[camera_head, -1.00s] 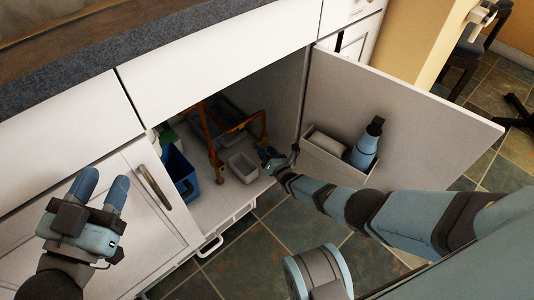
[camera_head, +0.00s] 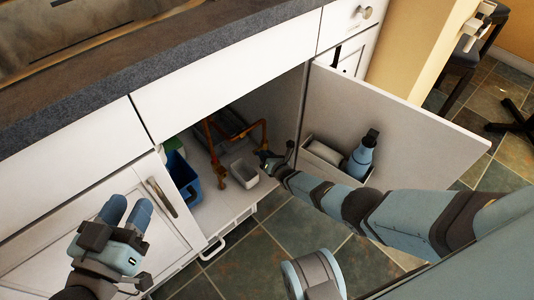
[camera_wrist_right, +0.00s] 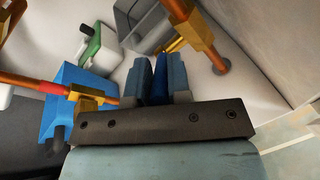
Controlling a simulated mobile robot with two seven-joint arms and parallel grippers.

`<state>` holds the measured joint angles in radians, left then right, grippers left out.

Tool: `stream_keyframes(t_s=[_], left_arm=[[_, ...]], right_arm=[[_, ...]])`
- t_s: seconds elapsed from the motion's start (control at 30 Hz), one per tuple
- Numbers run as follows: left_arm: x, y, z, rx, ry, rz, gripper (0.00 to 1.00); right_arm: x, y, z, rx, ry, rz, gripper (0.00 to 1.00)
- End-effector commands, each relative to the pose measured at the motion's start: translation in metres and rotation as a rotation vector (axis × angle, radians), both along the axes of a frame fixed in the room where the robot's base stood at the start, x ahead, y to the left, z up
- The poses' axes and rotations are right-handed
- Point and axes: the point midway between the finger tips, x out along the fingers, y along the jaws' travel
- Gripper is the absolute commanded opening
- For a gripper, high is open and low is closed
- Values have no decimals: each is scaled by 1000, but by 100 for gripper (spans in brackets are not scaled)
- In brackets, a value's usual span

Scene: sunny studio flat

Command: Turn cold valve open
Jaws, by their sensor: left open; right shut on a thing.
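My right gripper (camera_head: 266,158) reaches into the open under-sink cabinet, at the lower end of the right copper pipe (camera_head: 264,134). In the right wrist view, its fingers (camera_wrist_right: 160,78) are shut on a narrow dark blue piece (camera_wrist_right: 160,72), which looks like the cold valve's handle. Brass fittings (camera_wrist_right: 188,32) on a copper pipe lie just beyond the fingertips. How far the blue handle is turned cannot be seen. My left gripper (camera_head: 126,212) is open and empty outside the cabinet.
In the cabinet are a blue bin (camera_head: 182,176) and a small white container (camera_head: 244,172). The open door (camera_head: 400,125) at the right carries a rack with a blue bottle (camera_head: 362,154). Grey counter (camera_head: 130,55) runs above. Tiled floor (camera_head: 300,220) lies below.

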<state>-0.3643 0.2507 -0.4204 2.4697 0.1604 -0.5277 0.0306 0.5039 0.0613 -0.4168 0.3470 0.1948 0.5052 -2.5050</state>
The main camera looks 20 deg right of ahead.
Motion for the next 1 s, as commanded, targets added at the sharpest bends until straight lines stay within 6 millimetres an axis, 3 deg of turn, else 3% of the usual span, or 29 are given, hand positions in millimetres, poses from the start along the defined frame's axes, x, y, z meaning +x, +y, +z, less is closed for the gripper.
stream_keyframes(t_s=[0.03, 0.17, 0.5, 1.0], left_arm=[[-4, -2, 6, -21, 38, 0, 43], [-11, -7, 4, -66, 113, -3, 43], [-9, -4, 30, -106, 23, 21, 43], [-9, -4, 35, -115, 2, 27, 43]], right_arm=[[2, 0, 10, -10, 32, -1, 0], [6, 2, 14, -45, 125, -1, 0], [15, 5, 19, -108, 298, -2, 0], [17, 6, 19, -128, 352, -1, 0]])
